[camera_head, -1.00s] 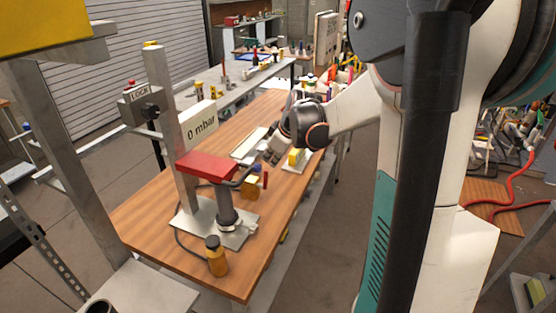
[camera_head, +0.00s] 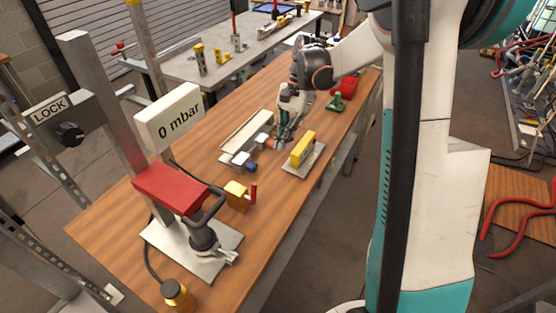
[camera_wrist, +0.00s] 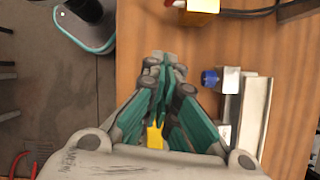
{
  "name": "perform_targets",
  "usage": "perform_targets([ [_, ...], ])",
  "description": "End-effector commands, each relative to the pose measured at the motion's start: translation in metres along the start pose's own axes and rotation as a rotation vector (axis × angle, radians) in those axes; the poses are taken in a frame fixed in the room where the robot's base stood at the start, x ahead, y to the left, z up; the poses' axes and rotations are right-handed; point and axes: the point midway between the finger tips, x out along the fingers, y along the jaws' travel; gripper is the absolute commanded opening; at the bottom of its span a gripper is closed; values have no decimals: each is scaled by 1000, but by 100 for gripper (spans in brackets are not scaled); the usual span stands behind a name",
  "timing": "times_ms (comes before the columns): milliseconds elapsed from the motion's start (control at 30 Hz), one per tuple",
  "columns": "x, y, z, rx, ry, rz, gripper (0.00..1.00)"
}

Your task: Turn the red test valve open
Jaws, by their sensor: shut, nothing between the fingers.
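A small red handle (camera_head: 253,192) stands upright on the right side of a yellow block (camera_head: 236,194) on the wooden bench. The block also shows at the top edge of the wrist view (camera_wrist: 202,8), with a bit of red at its left. This looks like the test valve, but I cannot be sure. My gripper (camera_head: 279,146) points down over the bench, farther back than the yellow block and apart from it. In the wrist view its teal fingers (camera_wrist: 163,62) are together and empty.
A red-topped pump stand (camera_head: 170,188) with a "0 mbar" display (camera_head: 170,117) stands at the bench's near left. A yellow bar on a plate (camera_head: 302,148) lies right of my gripper. A metal rail with a blue knob (camera_wrist: 209,77) lies beside my fingers. A LOCK knob (camera_head: 69,133) is at far left.

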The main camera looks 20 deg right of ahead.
Motion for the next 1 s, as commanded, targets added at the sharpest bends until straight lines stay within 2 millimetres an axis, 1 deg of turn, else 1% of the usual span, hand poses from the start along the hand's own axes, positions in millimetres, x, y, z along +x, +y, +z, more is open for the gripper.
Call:
perform_targets([
  [167,13,0,1,16,-4,7,0],
  [267,29,0,0,14,-4,6,0],
  [500,77,0,0,13,-3,5,0],
  [667,107,0,0,13,-2,5,0],
  [700,105,0,10,12,-3,6,0],
  [800,108,1,24,11,-3,6,0],
  [1000,110,0,38,13,-3,4,0],
])
